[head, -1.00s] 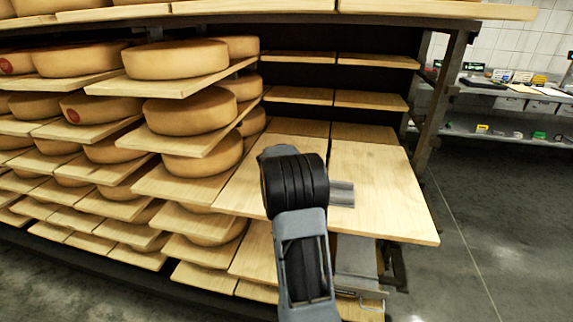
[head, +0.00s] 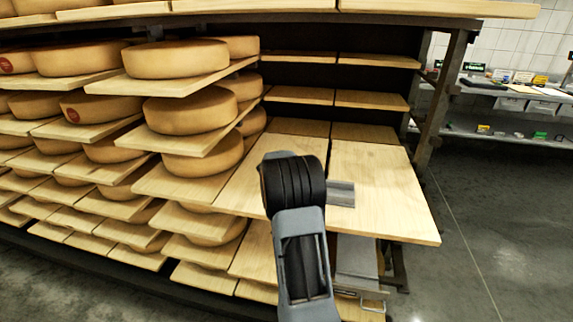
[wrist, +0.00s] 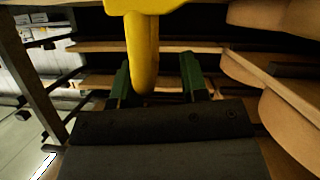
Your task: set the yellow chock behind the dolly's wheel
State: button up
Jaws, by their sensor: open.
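A yellow piece (wrist: 146,55), which looks like the chock, enters the wrist view from the top edge. Its narrow rounded part reaches down between the two green fingers of my gripper (wrist: 156,78). The fingers stand apart, with a visible gap on the right; I cannot tell whether the left finger touches the yellow piece. The rest of the piece is cut off by the frame. In the head view my arm hides the fingers, and no yellow chock shows there. I cannot make out the dolly or its wheel in either view.
Racks of wooden boards with cheese wheels (head: 176,58) fill the left of the head view. An empty board (head: 385,190) juts out beside my arm. A dark rack post (head: 440,100) stands right of it. Open floor (head: 490,230) and a cluttered steel bench lie at right.

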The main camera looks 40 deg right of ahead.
jog(key=shift+a, duration=0.1)
jog(key=s+a+r+n+g+y+b, duration=0.1)
jog(key=s+a+y, duration=0.1)
jog(key=s+a, duration=0.5)
jog(key=s+a+r+n+g+y+b, duration=0.1)
jog(key=s+a+n, duration=0.1)
jog(key=s+a, duration=0.6)
jog(key=a, duration=0.7)
jog(key=shift+r+g+y, duration=0.4)
jog(key=shift+o, duration=0.3)
jog(key=s+a+f+n+y, duration=0.2)
jog(key=s+a, duration=0.3)
jog(key=a, duration=0.3)
jog(key=s+a+f+n+g+y, duration=0.1)
jog(key=s+a+f+n+y, duration=0.1)
jog(key=s+a+n+y, duration=0.2)
jog(key=s+a+y, duration=0.1)
jog(key=a, duration=0.2)
jog(key=shift+a, duration=0.4)
jog(key=shift+s+a+f+n+y, duration=0.1)
jog(key=shift+s+a+n+y, duration=0.05)
jog(key=shift+a+n+y, duration=0.2)
